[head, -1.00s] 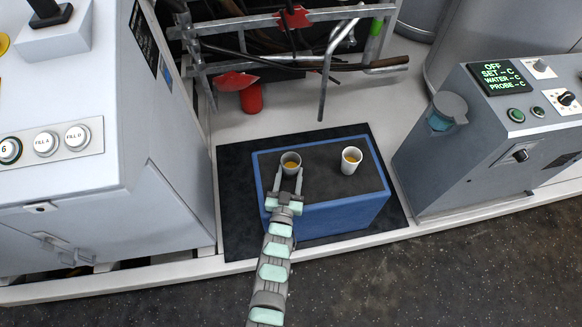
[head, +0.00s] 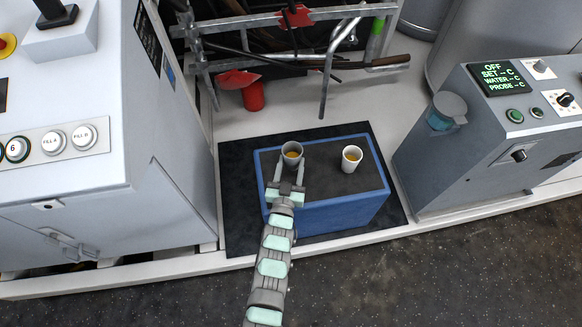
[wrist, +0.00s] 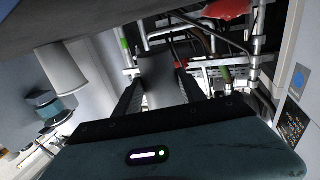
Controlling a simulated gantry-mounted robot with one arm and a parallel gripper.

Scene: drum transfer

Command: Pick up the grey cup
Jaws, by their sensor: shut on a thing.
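The grey cup (head: 291,151) holds something orange-brown and is upright at the left of the blue box's dark top. My gripper (head: 290,167) is shut on it, one finger on each side. The cup sits higher in the head view than before and looks raised a little off the box, though its base is partly hidden by my gripper. In the wrist view the grey cup (wrist: 159,79) stands between the two dark fingers.
A white cup (head: 352,158) with similar contents stands on the blue box (head: 335,213), right of the grey cup. It shows at left in the wrist view (wrist: 63,68). Grey control cabinets flank the box, and metal rails (head: 260,60) stand behind it.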

